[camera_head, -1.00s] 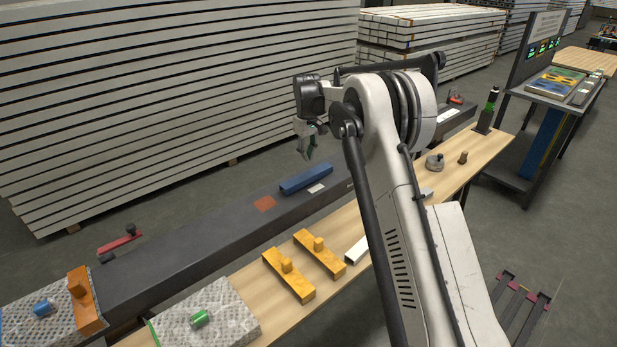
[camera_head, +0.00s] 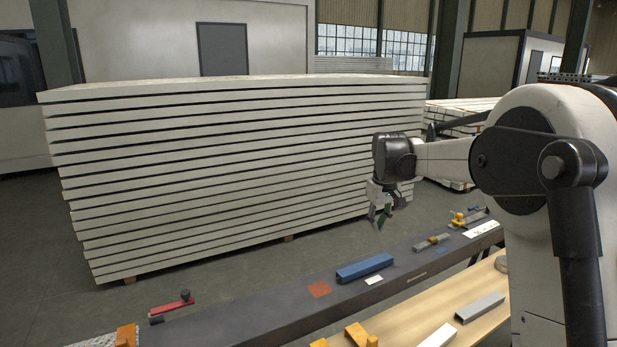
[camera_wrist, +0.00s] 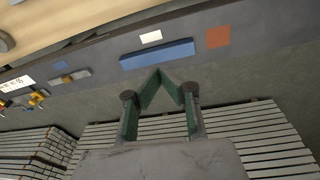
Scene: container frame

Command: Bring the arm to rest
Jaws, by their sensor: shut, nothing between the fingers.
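My gripper (camera_head: 380,218) hangs from the raised arm, above the far side of the dark beam, with its fingers pointing down. In the wrist view the two green-lined fingers (camera_wrist: 158,74) meet at their tips, with nothing held. The blue bar (camera_head: 365,266) lies on the dark beam below and apart from the gripper; it also shows beyond the fingertips in the wrist view (camera_wrist: 157,54). My arm fills the right side of the head view.
The dark beam (camera_head: 245,312) runs beside a wooden bench (camera_head: 405,322). A tall stack of pale panels (camera_head: 240,170) stands behind. Grey floor lies between.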

